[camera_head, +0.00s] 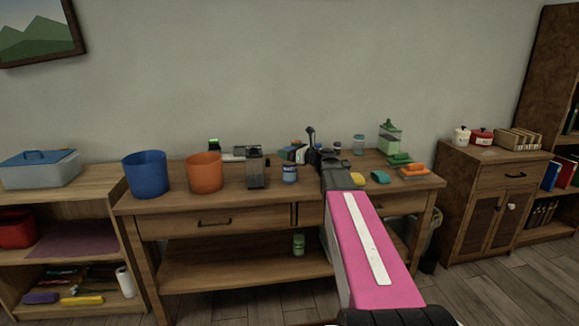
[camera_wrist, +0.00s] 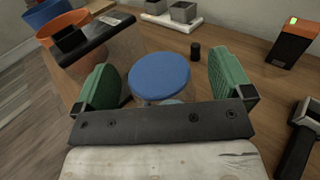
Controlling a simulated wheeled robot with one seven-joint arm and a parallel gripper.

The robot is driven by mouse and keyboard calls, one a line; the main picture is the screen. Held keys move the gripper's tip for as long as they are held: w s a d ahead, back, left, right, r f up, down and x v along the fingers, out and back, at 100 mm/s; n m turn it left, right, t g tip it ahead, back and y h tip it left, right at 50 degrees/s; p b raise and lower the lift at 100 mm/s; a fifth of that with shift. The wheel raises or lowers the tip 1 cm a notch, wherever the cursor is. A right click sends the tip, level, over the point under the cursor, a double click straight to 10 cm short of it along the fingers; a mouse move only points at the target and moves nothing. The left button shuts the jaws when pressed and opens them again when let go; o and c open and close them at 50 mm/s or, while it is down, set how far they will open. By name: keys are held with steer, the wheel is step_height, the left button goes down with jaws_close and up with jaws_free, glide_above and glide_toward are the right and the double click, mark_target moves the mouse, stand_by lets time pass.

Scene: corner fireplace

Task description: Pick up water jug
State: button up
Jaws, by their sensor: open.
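A clear container with a black top (camera_head: 256,168), which looks like the water jug, stands on the wooden table right of the orange bucket. In the wrist view it appears at upper left as a dark top over a see-through body (camera_wrist: 98,42). My gripper (camera_wrist: 165,88) is open, with green finger pads. A round blue lid (camera_wrist: 160,73) shows between the pads; no grip on it is visible. It seems to belong to the small blue-topped jar (camera_head: 290,174) right of the jug. In the head view my arm partly hides the gripper above the table.
A blue bucket (camera_head: 145,174) and an orange bucket (camera_head: 205,172) stand left of the jug. A cabinet (camera_head: 487,205) is at right.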

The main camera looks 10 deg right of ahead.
steer(key=shift+w+a, duration=0.1)
steer(key=shift+a, duration=0.05)
steer(key=shift+c, duration=0.4)
steer(key=c, duration=1.3)
steer(key=shift+c, duration=0.2)
steer(key=shift+r, duration=0.1)
